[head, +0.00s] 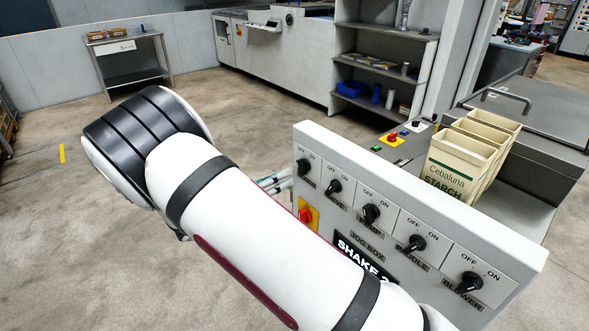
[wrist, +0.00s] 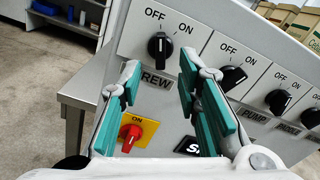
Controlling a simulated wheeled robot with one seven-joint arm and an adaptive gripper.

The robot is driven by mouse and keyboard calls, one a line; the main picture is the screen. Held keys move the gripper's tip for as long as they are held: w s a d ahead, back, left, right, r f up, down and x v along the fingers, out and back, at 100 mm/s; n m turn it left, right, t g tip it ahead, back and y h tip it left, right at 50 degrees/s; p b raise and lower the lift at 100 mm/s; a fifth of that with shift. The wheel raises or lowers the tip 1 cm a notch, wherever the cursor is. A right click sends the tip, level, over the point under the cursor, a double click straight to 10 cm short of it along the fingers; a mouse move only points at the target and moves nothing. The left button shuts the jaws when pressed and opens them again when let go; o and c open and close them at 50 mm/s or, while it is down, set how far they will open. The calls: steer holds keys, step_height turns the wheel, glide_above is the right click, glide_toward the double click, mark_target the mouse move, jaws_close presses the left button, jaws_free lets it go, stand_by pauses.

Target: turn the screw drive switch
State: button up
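A row of black rotary switches marked OFF and ON runs along the grey control panel (head: 455,232). In the wrist view the leftmost black knob (wrist: 160,46) sits above a partly covered label ending in "REW". The leftmost knob (head: 303,166) also shows in the head view. Its exact setting is hard to tell. My gripper (wrist: 158,78) is open and empty, its teal-padded fingers apart in front of the panel. The knob appears in the gap between them, and I see no contact.
A red switch on a yellow plate (wrist: 130,135) sits below the knob. Another black knob (wrist: 232,78) is close right of the right finger. Starch boxes (head: 462,158) stand behind the panel. Open floor lies to the left.

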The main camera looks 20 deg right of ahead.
mark_target(302, 167)
steer(key=x, duration=0.5)
steer(key=shift+w+d+p, duration=0.1)
steer(key=shift+d+p, duration=0.2)
steer(key=shift+d, duration=0.05)
steer(key=shift+c, duration=0.2)
jaws_close()
